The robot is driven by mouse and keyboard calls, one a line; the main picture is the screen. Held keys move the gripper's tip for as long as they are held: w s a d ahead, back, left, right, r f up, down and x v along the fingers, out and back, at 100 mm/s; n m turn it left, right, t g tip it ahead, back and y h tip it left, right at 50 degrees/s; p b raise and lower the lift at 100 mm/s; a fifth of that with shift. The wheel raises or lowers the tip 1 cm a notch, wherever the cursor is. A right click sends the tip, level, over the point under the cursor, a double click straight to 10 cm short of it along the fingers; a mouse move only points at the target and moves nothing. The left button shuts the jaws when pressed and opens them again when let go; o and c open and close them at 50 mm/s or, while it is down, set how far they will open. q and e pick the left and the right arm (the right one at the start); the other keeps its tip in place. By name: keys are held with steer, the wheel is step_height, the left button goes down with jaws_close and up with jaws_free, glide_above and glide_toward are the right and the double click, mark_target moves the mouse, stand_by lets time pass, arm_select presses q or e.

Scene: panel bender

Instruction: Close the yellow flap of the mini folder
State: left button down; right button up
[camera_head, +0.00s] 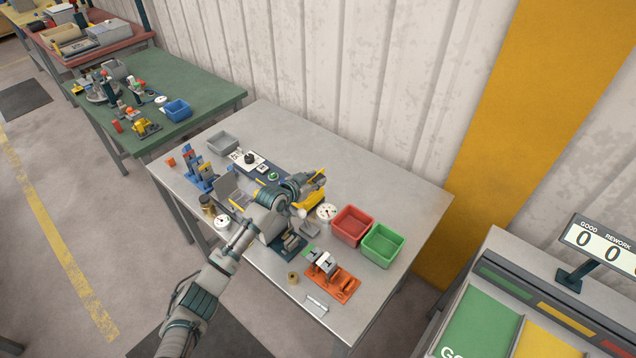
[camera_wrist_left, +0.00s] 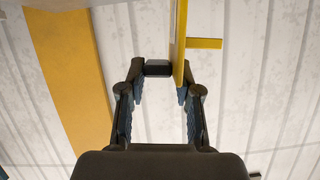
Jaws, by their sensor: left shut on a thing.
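The yellow flap (camera_head: 319,179) of the mini folder shows past my left gripper (camera_head: 306,188) in the head view, above the middle of the grey bench. In the left wrist view the flap (camera_wrist_left: 182,40) stands edge-on with a short yellow bar to its right. My left gripper (camera_wrist_left: 160,85) is shut on the flap, with a dark block between its fingers beside the yellow edge. The folder's yellow body part (camera_head: 310,200) shows just below the gripper. My arm hides much of the folder. My right gripper is not in view.
A red bin (camera_head: 351,226) and a green bin (camera_head: 382,246) stand right of the folder. An orange fixture (camera_head: 334,284) is at the front. A grey tray (camera_head: 222,143) and blue fixtures (camera_head: 197,172) stand on the left. The bench's back right is clear.

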arm_select(q)
steer(key=shift+w+a+r, duration=0.1)
steer(key=shift+w+a, duration=0.05)
steer(key=shift+a, duration=0.05)
steer(key=shift+w+a+r, duration=0.1)
steer(key=shift+a, duration=0.05)
steer(key=c, duration=1)
jaws_free()
steer(key=shift+c, duration=0.2)
steer(key=shift+o, duration=0.7)
steer(key=shift+w+a, duration=0.1)
steer(key=shift+w, duration=0.05)
steer(key=shift+s, duration=0.2)
steer(key=v, duration=1.1)
steer(key=shift+s+a, duration=0.2)
steer(key=shift+a, duration=0.05)
steer(key=shift+d, duration=0.1)
